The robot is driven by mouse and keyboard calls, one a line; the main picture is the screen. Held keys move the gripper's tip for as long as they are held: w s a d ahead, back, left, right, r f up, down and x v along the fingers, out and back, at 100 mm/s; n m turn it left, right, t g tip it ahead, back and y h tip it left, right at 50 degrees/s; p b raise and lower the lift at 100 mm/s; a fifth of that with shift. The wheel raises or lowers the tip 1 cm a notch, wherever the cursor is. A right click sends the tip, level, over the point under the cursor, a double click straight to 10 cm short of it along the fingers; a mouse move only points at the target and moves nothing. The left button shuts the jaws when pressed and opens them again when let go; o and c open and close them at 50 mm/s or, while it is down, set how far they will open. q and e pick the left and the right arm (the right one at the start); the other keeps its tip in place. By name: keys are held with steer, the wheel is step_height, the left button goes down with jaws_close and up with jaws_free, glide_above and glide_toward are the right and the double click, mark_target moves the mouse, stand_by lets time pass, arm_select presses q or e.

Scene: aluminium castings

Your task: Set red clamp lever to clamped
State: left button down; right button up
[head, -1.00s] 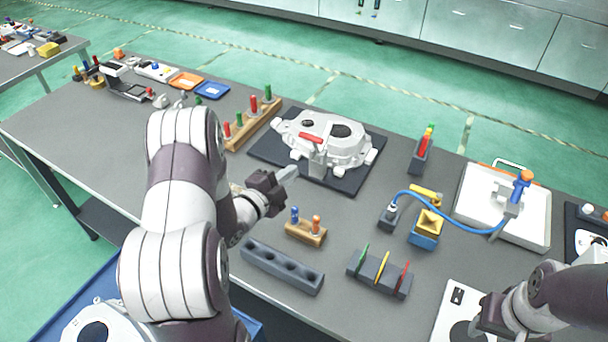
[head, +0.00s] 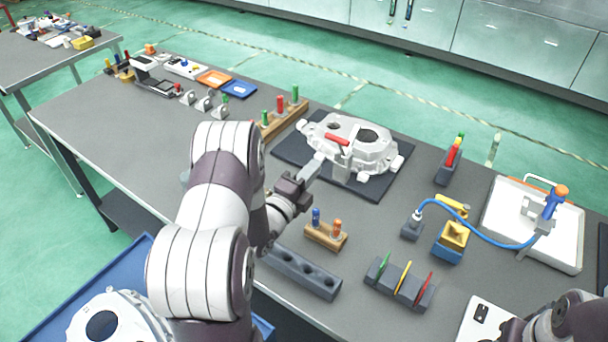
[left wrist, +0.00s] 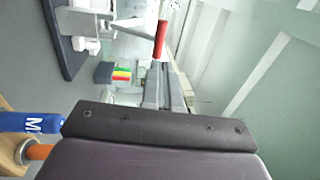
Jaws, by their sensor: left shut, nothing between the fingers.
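The red clamp lever (head: 338,139) sits on a grey clamp post at the near side of the white aluminium casting (head: 372,150). Its handle lies nearly flat, pointing left in the head view. The casting is on a dark mat (head: 290,151). My left gripper (head: 319,162) is shut and empty, its fingertips just below and left of the lever. In the left wrist view the red handle (left wrist: 160,40) shows beyond the shut fingers (left wrist: 157,85); I cannot tell whether they touch the clamp. My right gripper is mostly cut off at the lower right.
A peg rack (head: 268,131) stands left of the mat. A small wooden holder (head: 325,238) and a grey holed block (head: 318,279) lie near my left arm. A slotted rack (head: 400,290) and a white tray (head: 565,255) are to the right.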

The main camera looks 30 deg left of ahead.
mark_target(336, 141)
arm_select(q)
steer(key=w, duration=0.2)
steer(key=w+p, duration=0.1)
steer(key=w, duration=0.1)
steer(key=w+r, duration=0.1)
steer(key=w, duration=0.1)
steer(key=shift+w+d+p, duration=0.25)
steer(key=shift+p, duration=0.05)
steer(key=shift+w+f, duration=0.1)
steer(key=shift+w, duration=0.65)
